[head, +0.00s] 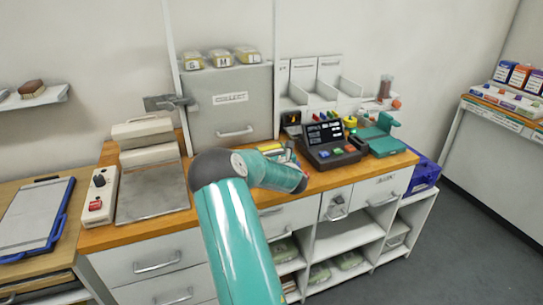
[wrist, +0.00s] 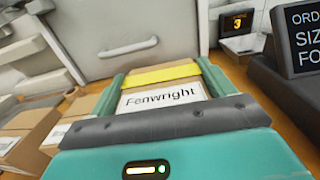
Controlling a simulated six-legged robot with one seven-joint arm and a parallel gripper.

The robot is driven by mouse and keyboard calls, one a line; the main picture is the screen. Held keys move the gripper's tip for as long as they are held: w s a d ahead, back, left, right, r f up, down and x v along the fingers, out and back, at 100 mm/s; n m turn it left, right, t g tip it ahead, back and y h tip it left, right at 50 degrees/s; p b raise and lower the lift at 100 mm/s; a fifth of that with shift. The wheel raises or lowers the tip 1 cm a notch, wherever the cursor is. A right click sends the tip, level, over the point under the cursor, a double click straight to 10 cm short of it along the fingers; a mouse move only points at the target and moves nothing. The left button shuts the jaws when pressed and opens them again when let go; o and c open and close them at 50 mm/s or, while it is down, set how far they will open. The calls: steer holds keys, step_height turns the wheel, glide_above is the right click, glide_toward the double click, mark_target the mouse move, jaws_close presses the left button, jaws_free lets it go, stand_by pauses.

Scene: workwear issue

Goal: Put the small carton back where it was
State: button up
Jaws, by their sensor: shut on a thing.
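In the wrist view, my gripper (wrist: 163,78) is shut on a small carton (wrist: 160,97). The carton has a white label reading "Fenwright" and a yellow band across its far part. The teal fingers press on its left and right sides, and the gripper's dark front edge hides its near part. In the head view, my arm covers most of the gripper and the carton, over the middle of the wooden counter (head: 315,182). I cannot tell whether the carton touches the counter.
Brown cartons (wrist: 24,140) stand left of my gripper in the wrist view. A grey cabinet (head: 230,105) rises behind. A dark terminal (head: 333,147) stands close on the right, with a small numbered display (wrist: 237,22) behind. A flat-plated machine (head: 152,190) occupies the counter's left.

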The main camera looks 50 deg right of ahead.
steer(key=shift+s+f, duration=0.1)
steer(key=shift+f, duration=0.95)
